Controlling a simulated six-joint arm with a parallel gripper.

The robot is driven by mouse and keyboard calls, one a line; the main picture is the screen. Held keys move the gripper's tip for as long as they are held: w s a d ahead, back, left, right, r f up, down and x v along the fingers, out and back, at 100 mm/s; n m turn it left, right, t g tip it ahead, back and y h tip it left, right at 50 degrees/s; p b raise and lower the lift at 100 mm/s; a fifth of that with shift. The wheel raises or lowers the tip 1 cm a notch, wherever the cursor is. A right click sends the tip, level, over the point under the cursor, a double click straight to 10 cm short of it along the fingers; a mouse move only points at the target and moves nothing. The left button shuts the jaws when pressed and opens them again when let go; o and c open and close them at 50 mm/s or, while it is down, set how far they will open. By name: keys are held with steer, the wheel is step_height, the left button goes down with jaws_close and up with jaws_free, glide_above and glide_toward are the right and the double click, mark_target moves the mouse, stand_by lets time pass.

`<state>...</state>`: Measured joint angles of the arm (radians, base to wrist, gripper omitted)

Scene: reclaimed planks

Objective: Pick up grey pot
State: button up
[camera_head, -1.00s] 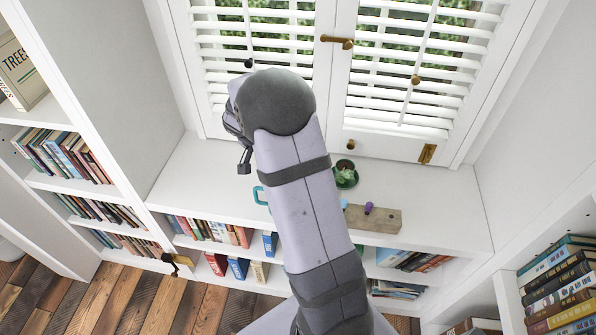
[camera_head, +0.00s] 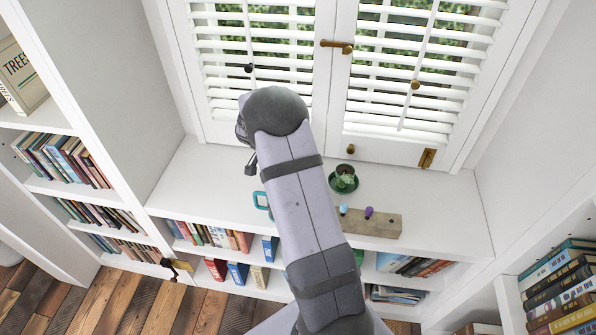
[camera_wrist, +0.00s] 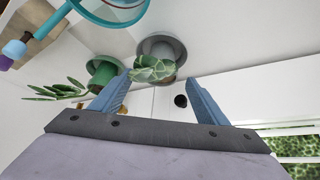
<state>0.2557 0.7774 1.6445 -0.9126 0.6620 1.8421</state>
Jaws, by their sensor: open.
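A grey pot (camera_wrist: 165,47) with a patterned green plant shows in the wrist view at top centre, just beyond my fingertips. It stands apart from both fingers, and its leaves (camera_wrist: 153,69) reach toward the gap between them. In the head view I do not see this pot; my arm covers part of the shelf top there. My gripper (camera_wrist: 158,79) is open, with two blue fingers and nothing held between them. In the head view only a small dark part of the gripper shows beside my arm's upper end.
A green pot (camera_wrist: 103,73) with a plant stands close left of the grey pot; it also shows in the head view (camera_head: 343,183). A wooden block (camera_head: 385,224) with pegs and a teal curved thing (camera_head: 262,199) lie nearby. The white shelf top (camera_head: 440,205) is clear at right.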

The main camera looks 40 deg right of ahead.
steer(key=shift+p+x, duration=1)
steer(key=shift+x, duration=1.5)
steer(key=shift+c, duration=0.6)
steer(key=c, duration=1.3)
steer(key=shift+c, duration=0.3)
steer(key=shift+r, duration=0.15)
step_height(320, 180, up, 28)
steer(key=b, duration=0.3)
